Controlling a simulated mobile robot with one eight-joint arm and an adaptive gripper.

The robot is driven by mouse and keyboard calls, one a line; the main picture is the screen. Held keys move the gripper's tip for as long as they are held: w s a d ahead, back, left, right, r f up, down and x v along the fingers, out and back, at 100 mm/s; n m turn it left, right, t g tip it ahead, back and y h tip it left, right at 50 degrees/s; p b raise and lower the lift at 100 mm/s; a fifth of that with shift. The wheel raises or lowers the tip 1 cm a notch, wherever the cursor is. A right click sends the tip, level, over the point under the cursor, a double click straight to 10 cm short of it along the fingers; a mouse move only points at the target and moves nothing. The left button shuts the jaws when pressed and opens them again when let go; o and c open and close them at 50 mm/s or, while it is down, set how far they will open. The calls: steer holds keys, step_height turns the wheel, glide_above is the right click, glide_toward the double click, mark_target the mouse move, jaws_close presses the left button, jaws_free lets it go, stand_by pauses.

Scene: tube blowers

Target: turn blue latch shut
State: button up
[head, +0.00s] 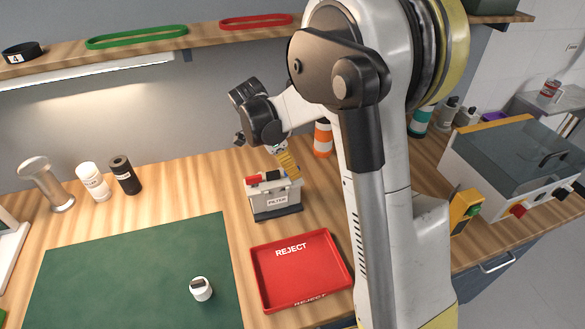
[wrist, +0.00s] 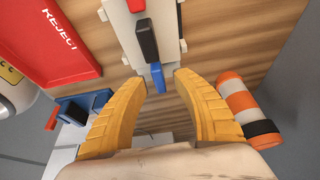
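The grey FILTER box (head: 276,200) stands upright on the wooden bench. Its top carries a row of red, black and blue latches. In the wrist view the blue latch (wrist: 157,77) is at the near end of the row, beyond the black latch (wrist: 147,38) and the red latch (wrist: 136,5). My gripper (wrist: 161,80) is open, with yellow fingers on either side of the blue latch and visible gaps to it. In the head view my gripper (head: 287,163) is over the box's right end, and its fingers hide the blue latch.
The red REJECT tray (head: 256,285) lies in front of the box. An orange-and-white cylinder (head: 323,140) stands behind it to the right, close to the right finger in the wrist view. A green mat (head: 130,275) lies left. A shelf (head: 210,36) runs above.

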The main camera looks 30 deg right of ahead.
steer(key=s+v, duration=0.1)
steer(key=v, duration=1)
steer(key=shift+w+r, duration=0.2)
steer(key=shift+w, duration=0.25)
steer(key=shift+a, duration=0.1)
steer(key=s+a+f+n+t+y+b, duration=0.1)
steer(key=s+a+n+t, duration=0.3)
steer(key=s+n, duration=0.6)
steer(key=s+a+f+n+t+y+b, duration=0.1)
steer(key=s+a+n+t+y, duration=0.2)
steer(key=s+n, duration=0.6)
steer(key=shift+s+a+f+n+t+b, duration=0.3)
steer(key=shift+s+a+n+t, duration=0.15)
steer(key=shift+n, duration=0.25)
steer(key=shift+w, duration=0.1)
